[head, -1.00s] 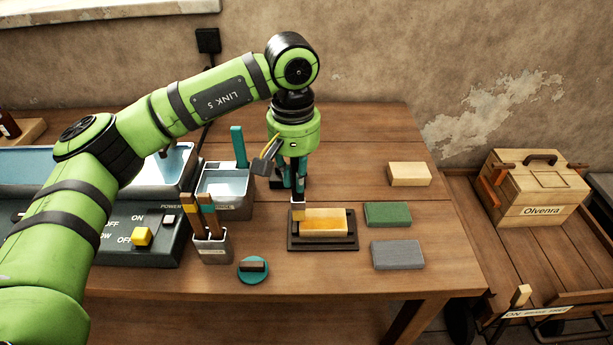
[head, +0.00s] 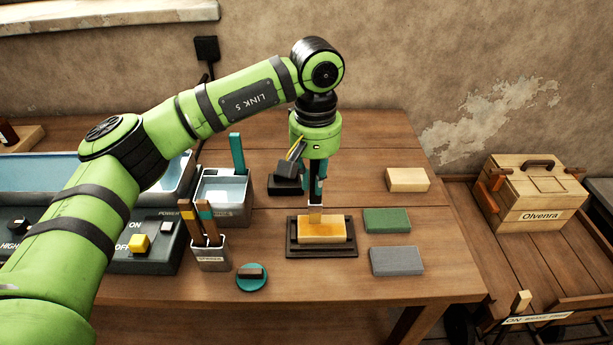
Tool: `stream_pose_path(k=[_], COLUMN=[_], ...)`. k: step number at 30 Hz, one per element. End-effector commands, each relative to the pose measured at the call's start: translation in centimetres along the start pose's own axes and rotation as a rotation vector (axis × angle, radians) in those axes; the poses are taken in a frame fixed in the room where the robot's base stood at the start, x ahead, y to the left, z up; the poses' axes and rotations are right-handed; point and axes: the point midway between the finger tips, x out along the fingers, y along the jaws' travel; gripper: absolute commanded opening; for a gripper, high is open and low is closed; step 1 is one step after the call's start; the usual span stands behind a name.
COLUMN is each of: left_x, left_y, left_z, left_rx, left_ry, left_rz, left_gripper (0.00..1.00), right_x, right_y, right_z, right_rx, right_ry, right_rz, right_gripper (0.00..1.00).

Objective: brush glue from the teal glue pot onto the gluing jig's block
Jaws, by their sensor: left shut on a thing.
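My left gripper (head: 316,185) points down and is shut on a brush (head: 315,209), whose handle is mostly hidden between the fingers. The brush's pale tip is at the back edge of the block's top, left of its middle, and seems to touch it. The block (head: 328,236) is light wood with a glossy amber top, and lies in the dark gluing jig (head: 321,254). A round teal thing, likely the glue pot (head: 252,286), stands front left of the jig with a dark bar across its top. My right gripper is not in view.
A grey holder (head: 211,256) with several upright brushes stands left of the jig. Behind it is a grey bin (head: 236,217) with a teal handle. Wood (head: 407,180), green (head: 386,221) and grey (head: 397,262) blocks lie at right. A switch panel (head: 150,262) fills the left.

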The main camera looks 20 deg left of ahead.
Motion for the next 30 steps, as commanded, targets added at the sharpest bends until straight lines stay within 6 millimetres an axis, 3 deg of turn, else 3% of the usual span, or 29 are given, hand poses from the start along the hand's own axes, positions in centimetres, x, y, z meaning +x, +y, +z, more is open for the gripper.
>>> stream_pose_path(k=[7,30], left_x=[0.1,-0.3], left_y=[2.4,6.4], left_z=[0.1,0.1], left_rx=[0.004,0.002], left_ry=[-0.003,-0.001], left_rz=[0.001,0.001], left_gripper=[0.00,0.00], right_x=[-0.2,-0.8], right_y=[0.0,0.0], right_z=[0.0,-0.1], right_rx=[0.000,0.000], right_ry=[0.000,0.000], right_rz=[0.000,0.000], right_gripper=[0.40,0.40])
